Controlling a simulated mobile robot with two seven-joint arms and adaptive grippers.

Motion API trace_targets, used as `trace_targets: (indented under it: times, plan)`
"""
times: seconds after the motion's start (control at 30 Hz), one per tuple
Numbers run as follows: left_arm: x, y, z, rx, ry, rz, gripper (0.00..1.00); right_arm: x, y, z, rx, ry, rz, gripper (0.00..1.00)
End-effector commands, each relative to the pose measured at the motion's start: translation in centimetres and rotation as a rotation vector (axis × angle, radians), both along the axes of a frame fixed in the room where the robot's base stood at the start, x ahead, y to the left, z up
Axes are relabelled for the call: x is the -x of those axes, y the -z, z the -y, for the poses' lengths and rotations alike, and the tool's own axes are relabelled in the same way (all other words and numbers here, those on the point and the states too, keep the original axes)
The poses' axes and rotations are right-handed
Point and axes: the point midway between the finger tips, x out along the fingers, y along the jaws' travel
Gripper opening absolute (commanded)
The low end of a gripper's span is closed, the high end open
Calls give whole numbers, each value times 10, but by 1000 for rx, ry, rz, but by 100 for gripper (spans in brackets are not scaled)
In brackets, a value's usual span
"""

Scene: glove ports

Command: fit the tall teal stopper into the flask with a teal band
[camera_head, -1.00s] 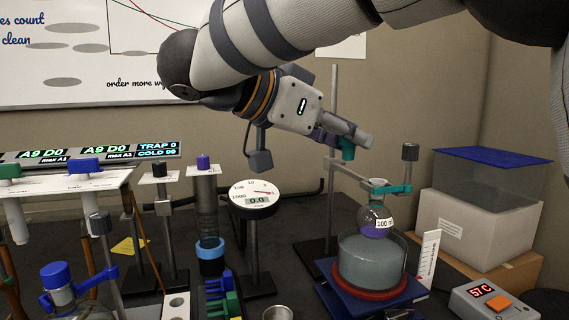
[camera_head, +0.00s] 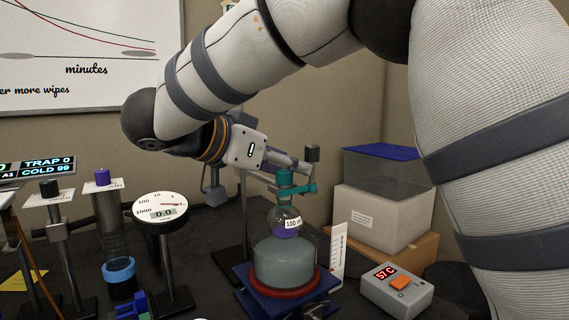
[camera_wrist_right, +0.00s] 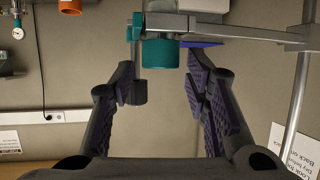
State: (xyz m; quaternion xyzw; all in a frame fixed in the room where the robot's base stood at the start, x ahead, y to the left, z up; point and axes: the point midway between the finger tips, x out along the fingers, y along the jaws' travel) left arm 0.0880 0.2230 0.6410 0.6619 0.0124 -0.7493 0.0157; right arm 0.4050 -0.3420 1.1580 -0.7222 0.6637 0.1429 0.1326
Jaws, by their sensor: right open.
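The teal stopper (camera_head: 284,177) stands upright at the mouth of the round flask (camera_head: 285,220), which is labelled 100 ml and holds purple liquid. A teal clamp (camera_head: 302,189) covers the neck, so how deep the stopper sits is hidden. My right gripper (camera_head: 288,162) is just behind and above the stopper. In the right wrist view my right gripper (camera_wrist_right: 160,72) is open, and the stopper (camera_wrist_right: 159,53) lies beyond the gap between its fingertips, not clasped. My left gripper is not in view.
The flask hangs over a glass bath (camera_head: 286,262) on a red-ringed blue heater. A dark clamp knob (camera_head: 313,153) stands close to the right of the stopper; in the wrist view the knob (camera_wrist_right: 140,92) is beside one finger. A gauge (camera_head: 160,206) stands left.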

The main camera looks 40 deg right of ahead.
Motion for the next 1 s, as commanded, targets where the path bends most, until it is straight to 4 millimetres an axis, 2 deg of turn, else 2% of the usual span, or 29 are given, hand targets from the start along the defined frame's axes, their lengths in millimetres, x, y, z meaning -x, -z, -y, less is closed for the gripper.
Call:
trace_targets:
  times: [0.13,0.4,0.53,0.7,1.0]
  plan:
    - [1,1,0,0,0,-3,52,0,-5,-12,3,-2,1,43]
    - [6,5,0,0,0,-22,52,5,-30,-79,2,-3,-2,43]
    - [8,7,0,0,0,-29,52,7,-40,-101,1,-2,-3,43]
    - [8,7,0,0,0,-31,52,9,-45,-111,0,-1,-2,43]
    - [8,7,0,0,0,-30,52,9,-46,-111,0,0,-1,43]
